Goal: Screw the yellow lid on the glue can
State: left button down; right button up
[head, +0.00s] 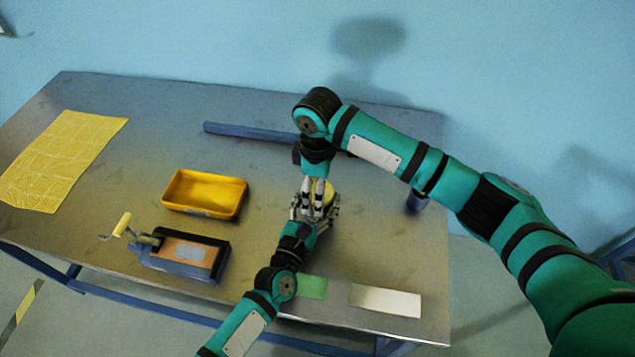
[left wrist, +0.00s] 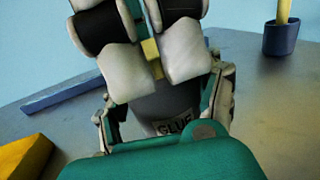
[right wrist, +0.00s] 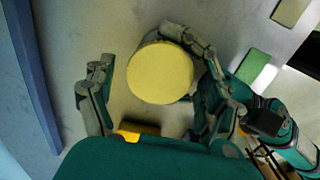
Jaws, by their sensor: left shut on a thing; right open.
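The grey glue can (left wrist: 168,108), with its GLUE label facing the left wrist camera, stands upright on the table. My left gripper (head: 322,212) is shut on the can's side. The round yellow lid (right wrist: 160,73) covers the can's top; I cannot tell how tightly it sits. It shows partly in the head view (head: 328,190), behind the fingers. My right gripper (right wrist: 150,88) points down over the lid, open, with its fingers on either side of it. In the left wrist view the right fingers hide most of the lid.
A yellow tray (head: 205,211), a crank device (head: 185,254) and a yellow sheet (head: 62,160) lie to the left. A blue bar (head: 250,132) lies behind. A green pad (head: 313,287) and pale plate (head: 385,300) lie in front. A blue cup (left wrist: 283,38) stands at right.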

jog(key=c, duration=1.3)
jog(key=o, duration=1.4)
notch_tip(320, 180, up, 12)
